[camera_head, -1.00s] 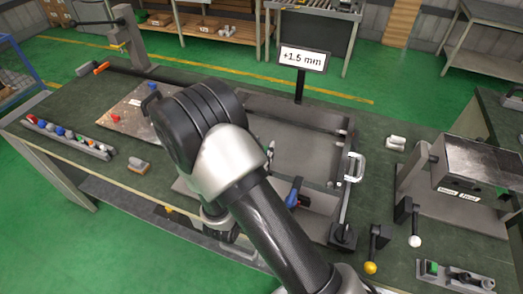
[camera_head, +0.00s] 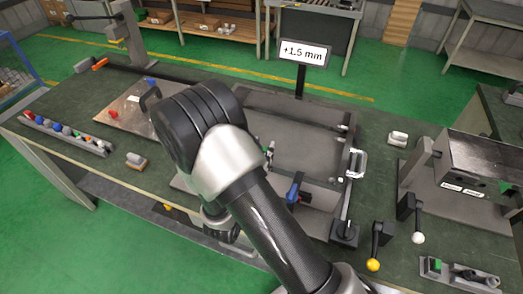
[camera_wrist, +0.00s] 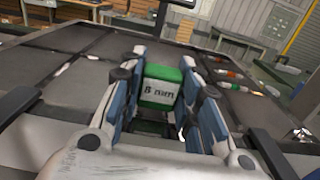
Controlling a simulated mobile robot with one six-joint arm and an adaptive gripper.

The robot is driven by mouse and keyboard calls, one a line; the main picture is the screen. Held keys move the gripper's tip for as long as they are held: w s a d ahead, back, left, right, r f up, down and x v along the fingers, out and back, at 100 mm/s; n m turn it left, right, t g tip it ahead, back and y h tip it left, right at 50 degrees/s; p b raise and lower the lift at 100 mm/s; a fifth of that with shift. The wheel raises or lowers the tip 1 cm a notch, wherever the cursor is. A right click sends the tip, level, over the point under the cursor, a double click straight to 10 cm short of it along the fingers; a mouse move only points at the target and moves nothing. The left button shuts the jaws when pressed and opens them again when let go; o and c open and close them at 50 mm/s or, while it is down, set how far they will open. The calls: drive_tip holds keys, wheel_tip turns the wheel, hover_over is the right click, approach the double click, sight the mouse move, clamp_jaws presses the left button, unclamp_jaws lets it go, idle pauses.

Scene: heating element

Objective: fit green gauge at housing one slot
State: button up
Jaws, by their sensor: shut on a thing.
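The green gauge (camera_wrist: 160,85) is a small block with a white label reading "8 mm". It shows in the wrist view between the blue-grey fingers of my gripper (camera_wrist: 160,72), which is shut on it. In the head view my arm hides the gripper and the gauge. A grey framed fixture (camera_head: 290,105) lies in the middle of the bench, partly behind my arm. I cannot tell which part is the housing one slot.
A "+1.5 mm" sign (camera_head: 303,53) stands behind the fixture. A rail of coloured pieces (camera_head: 65,135) and a plate with a red knob (camera_head: 112,114) are at left. A dark box (camera_head: 485,160) and levers with yellow (camera_head: 373,265) and white knobs (camera_head: 418,238) are at right.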

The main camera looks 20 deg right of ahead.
drive_tip(key=shift+f+b, duration=0.35)
drive_tip(key=shift+f, duration=0.15)
drive_tip(key=o, duration=1.2)
drive_tip(key=shift+c, duration=0.2)
drive_tip(key=shift+a, duration=0.1)
drive_tip(key=v, duration=1.2)
